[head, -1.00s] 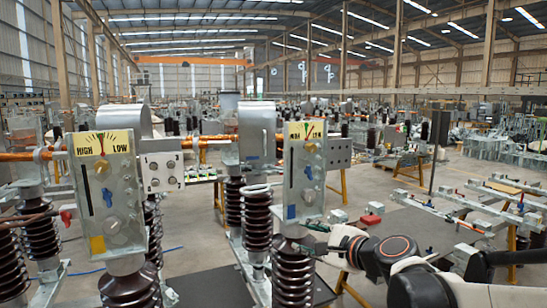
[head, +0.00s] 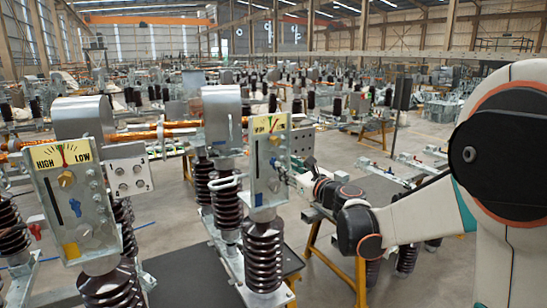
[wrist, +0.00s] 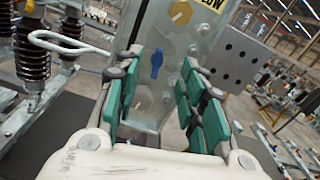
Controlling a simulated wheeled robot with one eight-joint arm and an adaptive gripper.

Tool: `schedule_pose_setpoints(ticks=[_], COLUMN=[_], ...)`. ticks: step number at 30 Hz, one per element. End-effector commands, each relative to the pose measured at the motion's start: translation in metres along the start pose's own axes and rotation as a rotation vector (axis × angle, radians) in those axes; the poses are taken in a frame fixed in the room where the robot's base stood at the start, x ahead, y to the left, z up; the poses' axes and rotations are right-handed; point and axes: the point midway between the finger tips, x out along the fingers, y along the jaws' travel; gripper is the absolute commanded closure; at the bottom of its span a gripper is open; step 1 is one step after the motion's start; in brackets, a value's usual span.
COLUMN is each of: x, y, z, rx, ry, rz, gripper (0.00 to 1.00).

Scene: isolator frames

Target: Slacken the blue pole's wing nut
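The blue pole's plate (head: 268,160) is an upright grey plate with a HIGH/LOW dial on top, in the middle of the head view. Its blue wing nut (wrist: 157,62) shows in the wrist view, standing roughly upright below a yellow hex nut (wrist: 181,12). In the head view the wing nut (head: 274,162) is small near the plate's right side. My gripper (wrist: 163,65) is open, with green-padded fingers on either side of the wing nut in the picture. It looks empty and faces the plate; the exact gap to the nut is unclear.
A similar plate (head: 75,205) with a yellow patch and its own blue wing nut stands at the left. A pale loop handle (wrist: 65,42) sticks out left of the fingers. A grey plate with holes (wrist: 232,60) stands close on the right. Brown ribbed insulators (head: 263,255) stand below.

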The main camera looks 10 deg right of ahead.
Motion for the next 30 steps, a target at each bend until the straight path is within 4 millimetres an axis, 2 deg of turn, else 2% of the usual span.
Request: schedule_pose_setpoints(ticks=[1,6,13,18,27,28,30], x=[0.012,0.045,0.079,0.091,0.093,0.093,0.093], y=[0.001,0.0,0.0,0.001,0.001,0.001,0.001], z=[0.002,0.002,0.001,0.001,0.0,0.0,0.0], rx=[0.0,-0.001,-0.002,-0.002,-0.002,-0.002,-0.002], ry=[0.0,0.0,0.0,0.0,0.0,0.0,0.0], rz=[0.001,0.001,0.001,0.0,0.0,0.0,0.0], gripper=[0.63,0.63,0.63,0.63,0.63,0.65,0.81])
